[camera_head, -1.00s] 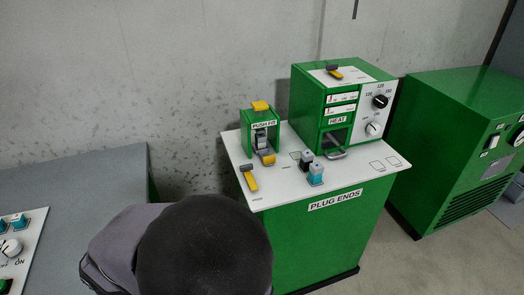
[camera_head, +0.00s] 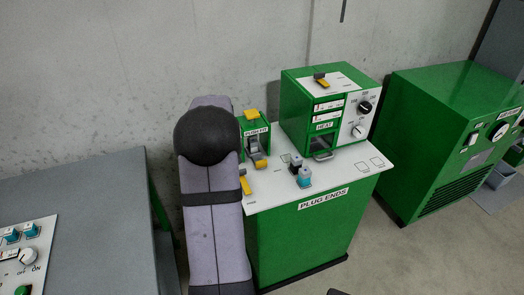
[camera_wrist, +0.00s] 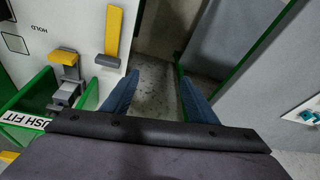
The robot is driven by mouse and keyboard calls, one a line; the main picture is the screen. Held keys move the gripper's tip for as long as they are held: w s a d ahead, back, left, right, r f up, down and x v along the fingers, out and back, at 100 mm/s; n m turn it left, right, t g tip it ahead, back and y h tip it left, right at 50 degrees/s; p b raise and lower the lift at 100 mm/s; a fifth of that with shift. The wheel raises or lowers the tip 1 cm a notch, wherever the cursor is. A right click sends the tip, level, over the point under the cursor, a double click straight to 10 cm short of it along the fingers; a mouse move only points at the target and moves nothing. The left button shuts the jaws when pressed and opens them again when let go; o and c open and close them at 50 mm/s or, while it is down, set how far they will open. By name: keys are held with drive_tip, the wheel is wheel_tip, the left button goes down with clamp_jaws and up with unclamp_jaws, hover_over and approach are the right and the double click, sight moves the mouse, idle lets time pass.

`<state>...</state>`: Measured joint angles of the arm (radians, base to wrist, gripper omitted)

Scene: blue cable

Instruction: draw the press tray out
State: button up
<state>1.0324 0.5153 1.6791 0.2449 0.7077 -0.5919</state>
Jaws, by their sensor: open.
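The small green press marked PUSH FIT (camera_head: 255,128) stands at the bench's left side, partly behind my arm in the head view; its green frame (camera_wrist: 22,100) is at the left edge of the wrist view. A grey piece with a yellow front (camera_head: 260,161), seemingly the press tray, sits at its opening; the yellow front also shows in the wrist view (camera_wrist: 64,57). My gripper (camera_wrist: 158,100) is open and empty, its blue fingers apart over the gap beside the bench, to the right of the press in the wrist view. The head view does not show the fingers.
A yellow-handled bar (camera_wrist: 113,35) lies on the white bench top (camera_head: 330,185) near the press. Black and teal plugs (camera_head: 304,178) and the green HEAT box (camera_head: 320,110) stand farther right. A grey table (camera_head: 90,200) is at the left.

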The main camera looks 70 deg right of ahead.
drive_tip(key=m+h+p, duration=0.2)
approach(261, 161)
drive_tip(key=shift+p+x, duration=1.25)
drive_tip(key=shift+x, duration=2.9)
drive_tip(key=shift+s, duration=0.1)
clamp_jaws()
drive_tip(key=s+a+b, duration=0.8)
drive_tip(key=s+a, duration=0.2)
drive_tip(key=shift+s+b, duration=0.2)
drive_tip(key=shift+b, duration=0.1)
drive_tip(key=shift+a, duration=0.1)
unclamp_jaws()
